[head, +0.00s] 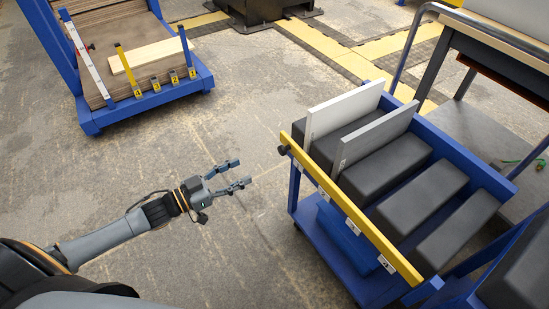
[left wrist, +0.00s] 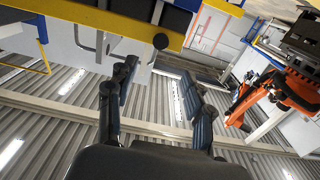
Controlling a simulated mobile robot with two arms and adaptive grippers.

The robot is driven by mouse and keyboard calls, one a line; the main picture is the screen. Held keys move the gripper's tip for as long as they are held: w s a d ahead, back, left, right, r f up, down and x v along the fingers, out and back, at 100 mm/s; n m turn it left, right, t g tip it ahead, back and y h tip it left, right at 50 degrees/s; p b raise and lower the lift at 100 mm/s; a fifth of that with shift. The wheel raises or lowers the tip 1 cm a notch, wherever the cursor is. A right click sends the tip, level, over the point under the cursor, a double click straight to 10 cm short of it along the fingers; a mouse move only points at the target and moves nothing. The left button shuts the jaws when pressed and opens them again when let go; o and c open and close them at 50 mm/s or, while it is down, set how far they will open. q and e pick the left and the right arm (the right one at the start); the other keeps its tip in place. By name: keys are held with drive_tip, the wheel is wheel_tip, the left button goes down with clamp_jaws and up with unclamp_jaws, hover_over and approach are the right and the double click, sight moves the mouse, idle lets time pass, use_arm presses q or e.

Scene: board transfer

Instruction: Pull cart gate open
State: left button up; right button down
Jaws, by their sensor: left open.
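The cart gate is a yellow bar (head: 352,213) along the near left side of a blue cart (head: 330,244). It looks closed across that side. A dark round knob (head: 283,150) sits at its far end. In the left wrist view the yellow gate (left wrist: 105,22) crosses the top left, and the knob (left wrist: 160,41) hangs just beyond the fingertips. My left gripper (head: 244,172) is open and empty, left of the knob and apart from it. Its two fingers also show in the left wrist view (left wrist: 158,72). My right gripper is not in view.
The cart holds black padded blocks (head: 430,193) with a white board (head: 343,109) and a grey board (head: 376,137) upright between them. Another blue cart (head: 150,108) with boards stands at the upper left. A table with metal rails (head: 490,32) is at upper right. Floor left of the gate is clear.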

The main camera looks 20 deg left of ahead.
sight(280, 152)
use_arm(q)
drive_tip(key=b+x, duration=0.1)
drive_tip(key=x, duration=1.1)
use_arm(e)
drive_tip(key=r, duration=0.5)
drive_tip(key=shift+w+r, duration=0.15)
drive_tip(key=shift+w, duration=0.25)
use_arm(q)
clamp_jaws()
